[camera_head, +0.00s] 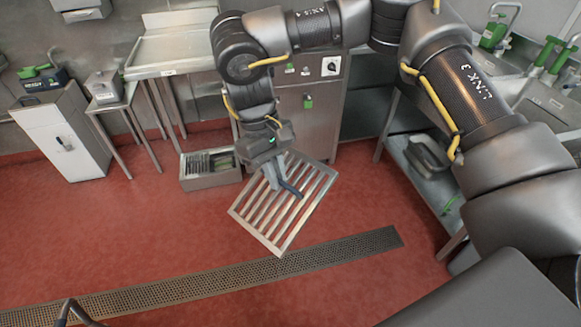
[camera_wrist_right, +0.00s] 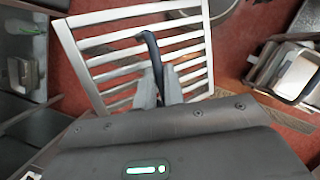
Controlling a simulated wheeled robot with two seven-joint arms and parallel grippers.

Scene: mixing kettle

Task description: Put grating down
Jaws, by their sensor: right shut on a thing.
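The grating (camera_head: 284,205) is a flat metal frame with several parallel bars and a dark handle (camera_head: 291,188). In the head view it hangs tilted in mid-picture over the red floor. My right gripper (camera_head: 277,181) reaches down from above and is shut on the grating's dark handle. In the right wrist view the grating (camera_wrist_right: 187,40) lies beyond the fingertips (camera_wrist_right: 160,88), with the dark handle (camera_wrist_right: 151,46) rising between them. How far the grating is above the floor I cannot tell.
An open metal box (camera_head: 210,180) with slats inside stands on the floor left of the grating. A long drain strip (camera_head: 200,288) crosses the red floor in front. A steel cabinet (camera_head: 308,125) stands behind, a shelf unit (camera_head: 425,170) at right. Floor at left is clear.

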